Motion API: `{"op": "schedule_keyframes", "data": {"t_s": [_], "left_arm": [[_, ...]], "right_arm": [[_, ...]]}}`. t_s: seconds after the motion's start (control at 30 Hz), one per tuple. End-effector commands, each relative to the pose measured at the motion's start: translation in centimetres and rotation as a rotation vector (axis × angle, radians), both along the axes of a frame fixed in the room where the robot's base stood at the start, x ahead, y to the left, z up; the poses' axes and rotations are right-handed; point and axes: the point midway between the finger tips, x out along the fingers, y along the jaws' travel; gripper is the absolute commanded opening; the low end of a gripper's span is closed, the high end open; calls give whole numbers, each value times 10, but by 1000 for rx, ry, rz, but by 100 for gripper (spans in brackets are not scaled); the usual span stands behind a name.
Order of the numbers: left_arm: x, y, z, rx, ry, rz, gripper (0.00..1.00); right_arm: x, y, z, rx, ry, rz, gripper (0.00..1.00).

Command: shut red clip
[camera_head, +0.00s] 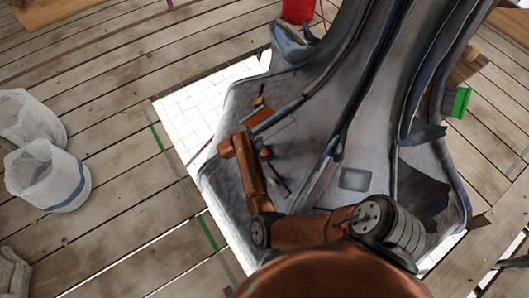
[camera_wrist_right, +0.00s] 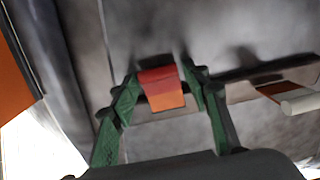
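A small clip, red above and orange below (camera_wrist_right: 161,88), is in the middle of the right wrist view. My right gripper (camera_wrist_right: 164,82) has its two green fingers apart, one on each side of this clip. The gaps beside the clip look narrow, and I cannot tell if a finger touches it. In the head view my right gripper (camera_head: 264,150) is small, at the end of my copper arm and over the grey spire piece (camera_head: 354,179). The clip cannot be made out clearly there. My left gripper is not in view.
An orange piece with a white roller (camera_wrist_right: 298,102) lies right of the fingers. An orange strip (camera_head: 260,118) lies above the gripper in the head view. White bags (camera_head: 50,178) stand on the plank floor at left. A green block (camera_head: 461,103) is at right.

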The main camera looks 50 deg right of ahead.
Motion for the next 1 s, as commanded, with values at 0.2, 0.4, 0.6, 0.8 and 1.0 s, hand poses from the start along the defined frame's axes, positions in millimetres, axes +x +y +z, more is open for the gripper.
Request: {"op": "schedule_keyframes", "data": {"t_s": [0.2,0.4,0.6,0.8,1.0], "left_arm": [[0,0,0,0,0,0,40],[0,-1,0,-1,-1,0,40],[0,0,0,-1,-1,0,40],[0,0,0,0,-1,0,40],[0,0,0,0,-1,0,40]], "right_arm": [[0,0,0,-1,0,0,50],[1,2,3,0,-1,0,50],[7,21,27,1,-4,2,50],[16,45,61,0,-3,1,50],[21,63,85,0,-2,1,50]]}}
